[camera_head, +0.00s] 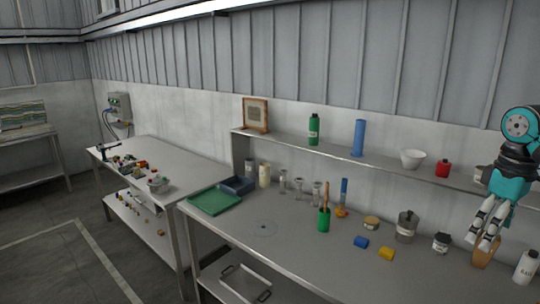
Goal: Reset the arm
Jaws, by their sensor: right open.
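My right arm, teal and black, comes in at the right edge of the head view. My right gripper (481,239) has pale fingers pointing down over the right end of the long grey workbench (330,264). Its fingers are apart. My left gripper is not in view.
Near the right gripper stand a white bottle (525,267), a small dark-lidded jar (441,243) and a metal canister (406,228). A shelf (385,163) holding bottles and a bowl runs behind. The bench's front middle is mostly clear.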

